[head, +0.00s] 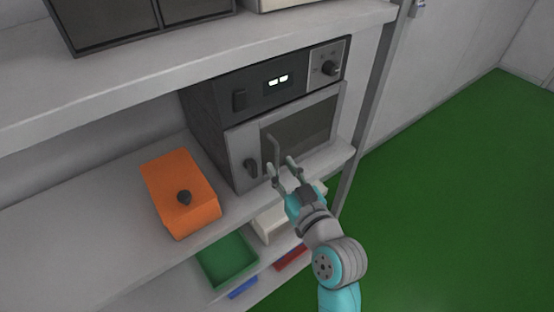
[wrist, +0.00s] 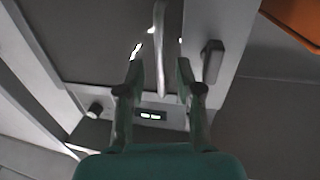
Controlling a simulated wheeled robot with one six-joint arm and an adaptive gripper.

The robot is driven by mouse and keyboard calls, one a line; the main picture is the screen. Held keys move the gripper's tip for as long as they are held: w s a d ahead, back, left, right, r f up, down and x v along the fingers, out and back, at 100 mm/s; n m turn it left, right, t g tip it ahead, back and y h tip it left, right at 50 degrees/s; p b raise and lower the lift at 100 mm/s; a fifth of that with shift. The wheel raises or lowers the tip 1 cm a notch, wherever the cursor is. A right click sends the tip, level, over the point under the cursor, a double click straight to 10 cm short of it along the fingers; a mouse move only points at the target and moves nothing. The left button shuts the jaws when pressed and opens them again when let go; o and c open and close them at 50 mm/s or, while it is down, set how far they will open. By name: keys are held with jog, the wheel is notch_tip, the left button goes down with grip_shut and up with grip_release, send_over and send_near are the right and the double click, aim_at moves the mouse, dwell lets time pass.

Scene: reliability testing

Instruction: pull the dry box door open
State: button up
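The dry box (head: 215,112) is a dark cabinet on the middle shelf, with a lit display and a knob on top of its front. Its door (head: 244,148) has a grey frame and a dark window, and looks shut. A pale bar handle (head: 274,148) stands upright on the door; it also shows in the wrist view (wrist: 170,45). My gripper (head: 281,165) is in front of the door, by the handle's lower part.
A dark latch (head: 251,168) is on the door's left side. An orange box (head: 180,190) with a black knob sits left of the dry box. Below are a green tray (head: 227,258) and small red and blue items. Green floor (head: 450,200) is clear to the right.

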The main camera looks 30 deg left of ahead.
aim_at(278, 162)
jog(key=shift+x, duration=1.6)
grip_shut()
